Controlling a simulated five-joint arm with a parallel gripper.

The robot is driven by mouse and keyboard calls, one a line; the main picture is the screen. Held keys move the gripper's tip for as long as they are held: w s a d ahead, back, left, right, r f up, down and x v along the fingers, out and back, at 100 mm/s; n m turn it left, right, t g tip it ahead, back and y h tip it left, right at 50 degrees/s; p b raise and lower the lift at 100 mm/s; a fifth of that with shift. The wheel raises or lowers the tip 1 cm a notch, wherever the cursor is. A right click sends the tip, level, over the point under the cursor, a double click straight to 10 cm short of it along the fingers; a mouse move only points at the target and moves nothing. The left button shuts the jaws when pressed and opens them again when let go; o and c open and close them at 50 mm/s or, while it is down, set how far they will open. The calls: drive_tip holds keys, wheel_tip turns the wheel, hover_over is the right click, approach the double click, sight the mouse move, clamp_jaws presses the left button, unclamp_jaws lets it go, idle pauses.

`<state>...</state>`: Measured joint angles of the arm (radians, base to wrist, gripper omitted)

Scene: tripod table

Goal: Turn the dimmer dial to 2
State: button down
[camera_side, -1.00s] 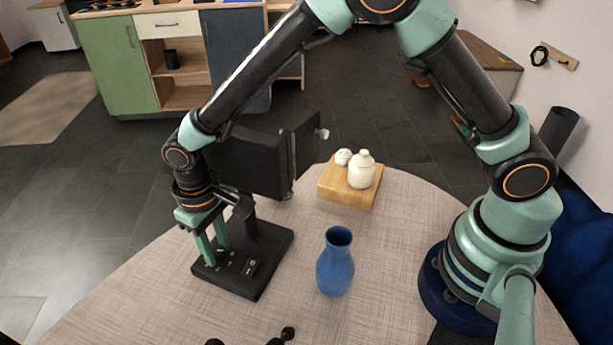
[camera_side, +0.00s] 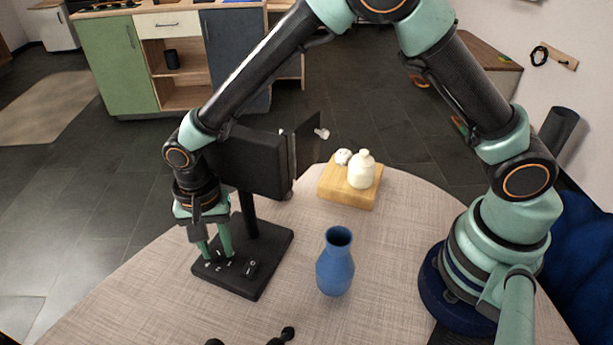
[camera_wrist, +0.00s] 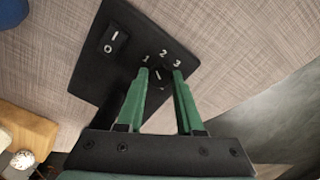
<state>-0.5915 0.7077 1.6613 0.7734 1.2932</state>
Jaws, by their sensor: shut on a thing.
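The dimmer dial (camera_wrist: 158,77) sits on a black base plate (camera_side: 243,284), with the numbers 1, 2 and 3 printed around it. A short slanted white mark shows on the dial in the wrist view; which number it points to is hard to tell. My gripper (camera_side: 216,254) points down at the plate. Its green fingers (camera_wrist: 161,73) stand on either side of the dial, shut on it. In the side view the fingers partly hide the dial. The plate (camera_wrist: 92,68) also shows in the wrist view.
A rocker switch (camera_wrist: 115,39) is beside the dial on the same plate. A dark panel (camera_side: 250,160) on a post rises behind. A blue vase (camera_side: 335,265) stands to the right, and a wooden block (camera_side: 347,195) with a cream jar (camera_side: 362,172) is farther back.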

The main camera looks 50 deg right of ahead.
sight(217, 250)
drive_tip(key=m, duration=0.6)
drive_tip(key=shift+r, duration=0.1)
idle(0.5)
drive_tip(key=c, duration=0.5)
unclamp_jaws()
drive_tip(key=shift+c, duration=0.2)
wheel_tip(217, 250, up, 12)
